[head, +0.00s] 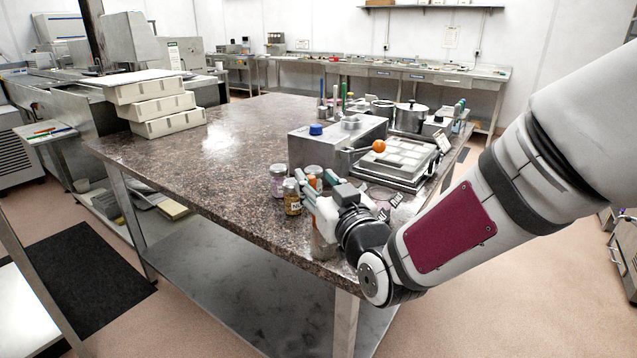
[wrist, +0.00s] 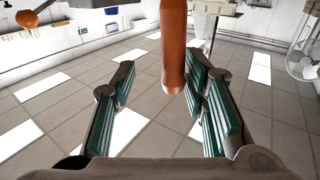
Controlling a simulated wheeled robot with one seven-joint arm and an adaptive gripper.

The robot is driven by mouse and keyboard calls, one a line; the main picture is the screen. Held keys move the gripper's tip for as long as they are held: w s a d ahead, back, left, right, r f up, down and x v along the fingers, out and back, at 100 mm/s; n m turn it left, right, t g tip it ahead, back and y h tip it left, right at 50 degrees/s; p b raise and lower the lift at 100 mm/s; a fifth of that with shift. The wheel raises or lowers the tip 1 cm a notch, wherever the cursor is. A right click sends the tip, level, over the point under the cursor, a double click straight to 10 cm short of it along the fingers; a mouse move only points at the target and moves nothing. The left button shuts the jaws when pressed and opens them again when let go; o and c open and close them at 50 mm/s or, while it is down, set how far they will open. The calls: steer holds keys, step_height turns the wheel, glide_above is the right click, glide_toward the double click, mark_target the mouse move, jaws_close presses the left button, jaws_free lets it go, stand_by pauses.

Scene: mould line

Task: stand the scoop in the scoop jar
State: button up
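The scoop's orange-brown handle (wrist: 173,45) shows in the wrist view between my fingers, closer to the right-hand finger and with a gap to the left-hand one. My gripper (wrist: 160,85) is open, with green ridged pads. In the head view my gripper (head: 315,188) is low over the near table edge, with a small orange patch between its fingers that appears to be the handle.
Lidded jars, one pinkish (head: 278,181) and one amber with a label (head: 292,198), stand close left of my gripper. A grey metal box (head: 315,150) with a blue knob and a tray device (head: 400,158) stand behind. The table's left half is mostly clear, with stacked boxes (head: 160,110) beyond.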

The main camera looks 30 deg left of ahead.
stand_by(0.4)
step_height(320, 180, up, 10)
steer(key=f+p, duration=0.1)
steer(key=p, duration=0.7)
steer(key=w+d+f+m+t+h, duration=0.1)
steer(key=w+d+m+t+h, duration=0.1)
steer(key=d, duration=0.8)
steer(key=w+d+f+m+t+h+p, duration=0.1)
steer(key=w+d+f+m+t+h, duration=0.1)
steer(key=w+d, duration=0.5)
steer(key=w+d+f+m+t+h+p, duration=0.1)
steer(key=w+d+h, duration=0.4)
steer(key=d, duration=1)
steer(key=shift+f+m+t+h, duration=0.35)
steer(key=shift+m+t, duration=0.45)
steer(key=shift+m, duration=0.5)
steer(key=shift+s, duration=0.1)
